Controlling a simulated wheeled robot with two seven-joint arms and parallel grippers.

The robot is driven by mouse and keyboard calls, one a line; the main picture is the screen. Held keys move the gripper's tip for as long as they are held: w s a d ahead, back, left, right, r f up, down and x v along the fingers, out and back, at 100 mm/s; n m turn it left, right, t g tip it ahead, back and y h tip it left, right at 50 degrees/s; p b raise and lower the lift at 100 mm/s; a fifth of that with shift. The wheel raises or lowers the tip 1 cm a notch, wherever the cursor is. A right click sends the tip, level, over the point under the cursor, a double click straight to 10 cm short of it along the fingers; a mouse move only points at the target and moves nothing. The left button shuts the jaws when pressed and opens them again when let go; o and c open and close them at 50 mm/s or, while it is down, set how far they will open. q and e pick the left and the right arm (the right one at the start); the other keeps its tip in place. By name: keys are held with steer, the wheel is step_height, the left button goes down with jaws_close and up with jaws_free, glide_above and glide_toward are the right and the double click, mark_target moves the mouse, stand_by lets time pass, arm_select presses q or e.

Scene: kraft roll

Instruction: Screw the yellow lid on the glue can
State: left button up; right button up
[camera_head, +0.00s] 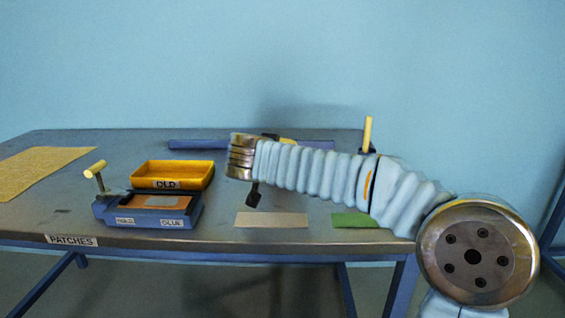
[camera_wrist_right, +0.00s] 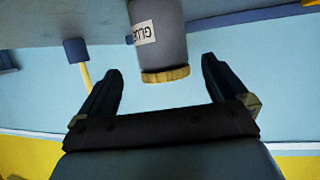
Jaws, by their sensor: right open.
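In the right wrist view the glue can (camera_wrist_right: 172,52) shows as a grey cylinder with part of a white "GLUE" label. The ribbed yellow lid (camera_wrist_right: 166,75) is at its lower end in the picture. It looks in line with the can; I cannot tell how tightly it sits. My right gripper (camera_wrist_right: 160,65) is open, with one finger on each side of the lid and visible gaps to both. In the head view my right arm reaches in from the right and hides the can. A yellow patch (camera_head: 288,140) shows behind the arm; I cannot tell what it is. My left gripper is not in view.
On the grey table are a yellow tray (camera_head: 172,169) labelled "OLD", a blue fixture (camera_head: 150,212) with a pale-handled lever, a tan patch (camera_head: 271,220), a green patch (camera_head: 353,221) and a brown sheet (camera_head: 40,168). A pale upright handle (camera_head: 367,133) stands behind my arm.

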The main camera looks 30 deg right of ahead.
steer(key=shift+x, duration=1)
steer(key=shift+w, duration=0.1)
steer(key=p+x, duration=0.2)
steer(key=x, duration=0.2)
steer(key=shift+w+f, duration=0.15)
steer(key=shift+f, duration=0.15)
steer(key=shift+w+d+f, duration=0.15)
steer(key=shift+w+f, duration=0.05)
steer(key=shift+c, duration=0.5)
steer(key=c, duration=1.2)
steer(key=shift+r, duration=0.15)
